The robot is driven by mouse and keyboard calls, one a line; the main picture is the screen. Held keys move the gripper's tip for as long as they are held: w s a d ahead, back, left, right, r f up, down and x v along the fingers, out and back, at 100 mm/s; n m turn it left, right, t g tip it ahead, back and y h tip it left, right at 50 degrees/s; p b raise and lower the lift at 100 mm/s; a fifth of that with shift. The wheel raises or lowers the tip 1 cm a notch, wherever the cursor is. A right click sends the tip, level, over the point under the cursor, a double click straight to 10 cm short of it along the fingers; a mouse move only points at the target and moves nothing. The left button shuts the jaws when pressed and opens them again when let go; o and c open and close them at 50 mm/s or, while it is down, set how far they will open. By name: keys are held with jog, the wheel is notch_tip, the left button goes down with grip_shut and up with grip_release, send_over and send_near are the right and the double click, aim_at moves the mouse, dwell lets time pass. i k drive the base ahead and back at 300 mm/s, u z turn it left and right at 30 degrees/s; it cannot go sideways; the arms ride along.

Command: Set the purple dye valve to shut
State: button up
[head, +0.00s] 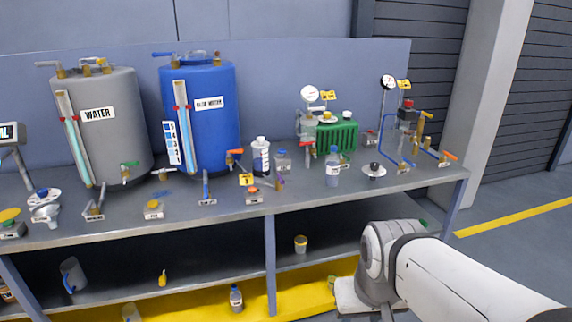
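A small purple part (281,183), which looks like the purple dye valve, is near the front edge of the bench, right of the blue tank. It is too small to tell which way its handle is turned. My white arm reaches in from the lower right, in front of the bench and well apart from the purple part.
On the bench (330,205) stand a grey WATER tank (108,135), a blue tank (212,120), a green ribbed unit (338,135) and a piped assembly (406,130). Several small labelled valves and bottles line the front. The lower shelf holds a few items. Open floor lies right.

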aim_at(279, 178)
jog(key=z, duration=0.2)
jog(key=i, duration=1.55)
jog(key=u, duration=0.45)
jog(key=k, duration=0.75)
jog(key=u, duration=0.25)
jog(key=i, duration=0.8)
jog(key=z, duration=0.05)
